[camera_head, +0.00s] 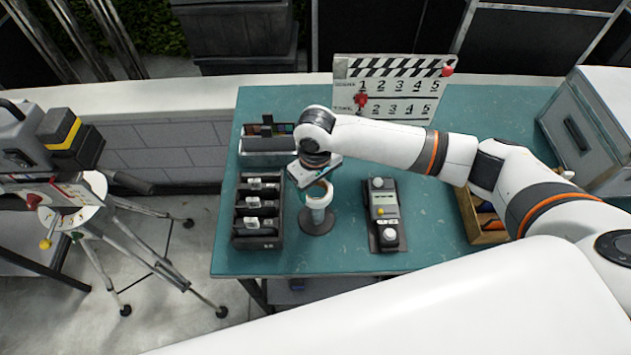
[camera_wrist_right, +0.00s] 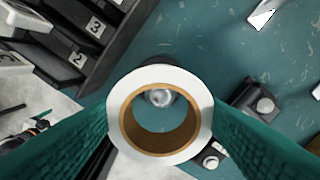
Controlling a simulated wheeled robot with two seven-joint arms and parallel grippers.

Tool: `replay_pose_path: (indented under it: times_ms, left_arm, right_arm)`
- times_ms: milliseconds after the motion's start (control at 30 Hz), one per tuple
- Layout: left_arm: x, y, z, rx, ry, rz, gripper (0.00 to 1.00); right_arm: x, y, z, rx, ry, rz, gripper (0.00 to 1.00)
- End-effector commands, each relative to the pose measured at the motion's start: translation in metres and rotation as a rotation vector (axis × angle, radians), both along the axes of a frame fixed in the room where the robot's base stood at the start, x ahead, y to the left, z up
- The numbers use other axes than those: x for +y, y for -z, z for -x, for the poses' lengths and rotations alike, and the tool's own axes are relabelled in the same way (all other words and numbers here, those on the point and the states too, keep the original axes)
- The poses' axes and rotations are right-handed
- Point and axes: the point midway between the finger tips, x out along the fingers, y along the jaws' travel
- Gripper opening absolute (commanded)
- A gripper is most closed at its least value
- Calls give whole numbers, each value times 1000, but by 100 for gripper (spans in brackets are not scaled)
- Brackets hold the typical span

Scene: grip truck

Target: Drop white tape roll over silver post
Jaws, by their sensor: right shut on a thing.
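My right gripper (camera_head: 316,180) is over the table, pointing down, and its teal fingers (camera_wrist_right: 160,112) are shut on the white tape roll from both sides. The white tape roll (camera_wrist_right: 116,112) has a brown cardboard core and also shows below the gripper in the head view (camera_head: 319,192). The silver post (camera_wrist_right: 160,97) shows through the roll's hole, toward its upper part in the wrist view. In the head view the post's round dark base (camera_head: 317,223) stands below the roll. I cannot tell whether the roll is around the post's top or above it. My left gripper is not in view.
A black compartment rack (camera_head: 258,243) stands close left of the post. A grey device with knobs (camera_head: 384,215) lies to the right. A clapperboard (camera_head: 392,88) stands behind, and a wooden box (camera_head: 480,220) is further right. The teal table (camera_head: 345,255) is clear in front.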

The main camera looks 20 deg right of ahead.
Motion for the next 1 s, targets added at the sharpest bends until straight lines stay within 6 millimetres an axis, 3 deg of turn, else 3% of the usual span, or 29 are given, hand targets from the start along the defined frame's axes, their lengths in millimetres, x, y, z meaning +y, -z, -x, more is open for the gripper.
replay_pose_path:
  times_ms: [433,1000]
  left_arm:
    - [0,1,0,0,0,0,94]
    - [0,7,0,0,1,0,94]
  right_arm:
    - [0,1,0,0,0,0,40]
    - [0,19,0,0,1,0,40]
